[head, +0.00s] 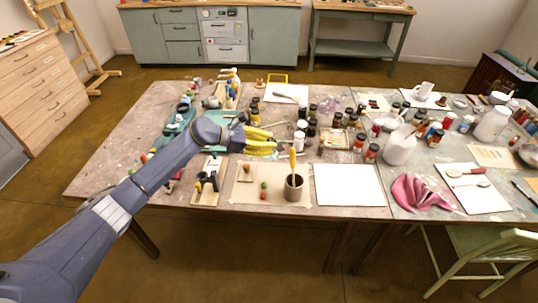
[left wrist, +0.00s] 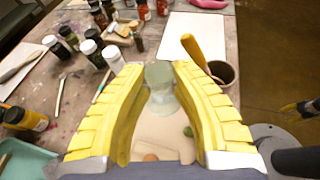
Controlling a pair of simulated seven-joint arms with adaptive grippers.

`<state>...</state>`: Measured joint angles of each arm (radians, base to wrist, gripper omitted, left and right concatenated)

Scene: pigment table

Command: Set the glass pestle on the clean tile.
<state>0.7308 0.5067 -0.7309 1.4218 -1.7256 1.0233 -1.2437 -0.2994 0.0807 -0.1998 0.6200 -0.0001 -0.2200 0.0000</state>
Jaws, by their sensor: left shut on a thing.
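My left gripper (head: 270,145) reaches in from the left, above the near middle of the table. Its yellow fingers (left wrist: 161,90) are shut on the glass pestle (left wrist: 160,82), a pale greenish, see-through piece with a rounded head. In the head view the fingers largely hide the pestle. The clean tile looks to be the blank white square (head: 348,185), flat near the front edge, right of the gripper; it also shows in the left wrist view (left wrist: 193,30). At that view's right edge, a dark part with a yellowish tip may be my right gripper; its jaws are unclear.
A brown cup (head: 294,187) with a yellow-handled tool stands between gripper and white square. Several jars and bottles (head: 358,142) crowd behind the square. A pink cloth (head: 413,194) lies to its right. The square itself is clear.

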